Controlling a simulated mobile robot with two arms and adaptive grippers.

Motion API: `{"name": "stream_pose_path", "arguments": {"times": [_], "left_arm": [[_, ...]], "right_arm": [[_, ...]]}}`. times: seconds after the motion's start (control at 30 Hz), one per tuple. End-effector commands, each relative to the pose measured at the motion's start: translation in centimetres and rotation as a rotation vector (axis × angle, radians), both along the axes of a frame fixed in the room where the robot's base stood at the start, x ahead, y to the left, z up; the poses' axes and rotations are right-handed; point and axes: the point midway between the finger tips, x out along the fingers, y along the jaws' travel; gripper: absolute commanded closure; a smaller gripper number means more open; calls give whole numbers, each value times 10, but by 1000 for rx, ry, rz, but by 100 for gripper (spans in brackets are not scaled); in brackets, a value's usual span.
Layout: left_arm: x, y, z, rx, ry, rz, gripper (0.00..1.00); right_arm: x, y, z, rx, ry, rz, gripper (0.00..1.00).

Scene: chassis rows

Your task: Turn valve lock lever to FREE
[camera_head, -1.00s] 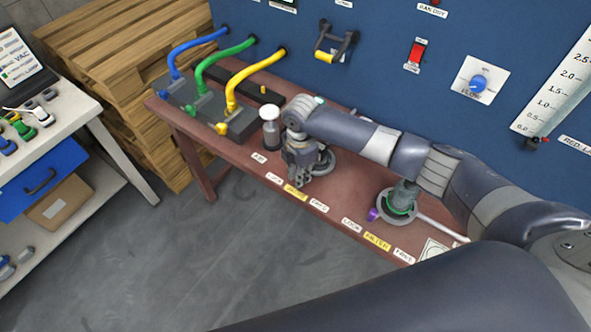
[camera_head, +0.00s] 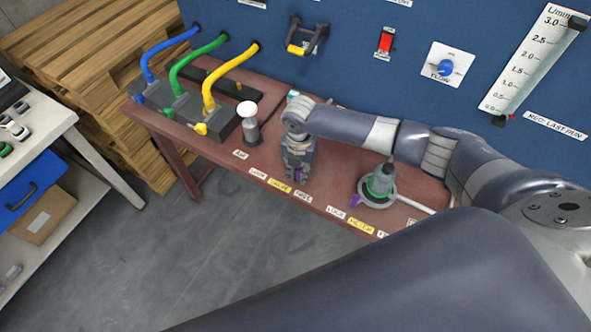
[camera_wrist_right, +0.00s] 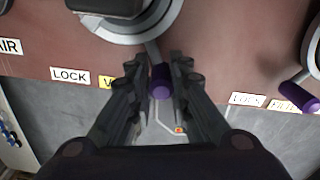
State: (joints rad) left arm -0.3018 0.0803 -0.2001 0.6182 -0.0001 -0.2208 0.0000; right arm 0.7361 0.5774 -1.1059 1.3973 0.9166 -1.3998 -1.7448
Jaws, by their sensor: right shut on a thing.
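The valve lock lever has a purple knob (camera_wrist_right: 161,82) on a grey stem, joined to a round grey base (camera_wrist_right: 125,22). The LOCK label (camera_wrist_right: 70,75) lies left of the fingers, and VALVE is partly covered by the left finger. The FREE label (camera_head: 303,197) shows in the head view beside the gripper. My left gripper is not in view.
A second purple lever (camera_wrist_right: 299,97) with LOCK and FILTER labels stands to the right. A white-topped cylinder (camera_head: 248,122) stands left of my gripper. Blue, green and yellow hoses (camera_head: 228,78) run to the blue panel (camera_head: 350,80). The floor in front of the red-brown bench is clear.

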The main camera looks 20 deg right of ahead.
Motion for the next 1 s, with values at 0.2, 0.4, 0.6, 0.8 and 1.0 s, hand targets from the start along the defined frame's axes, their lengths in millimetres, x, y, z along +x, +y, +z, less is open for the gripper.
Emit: {"name": "stream_pose_path", "arguments": {"times": [0.2,0.4,0.6,0.8,1.0], "left_arm": [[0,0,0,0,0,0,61],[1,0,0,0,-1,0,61],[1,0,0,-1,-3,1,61],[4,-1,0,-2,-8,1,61],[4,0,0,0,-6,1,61]], "right_arm": [[-6,-6,-5,-12,17,-2,100],[-6,-6,-5,-14,16,-4,80],[-4,-5,-4,-10,11,-2,63],[-2,-3,-1,-6,5,1,63],[0,-4,21,-5,2,1,63]]}}
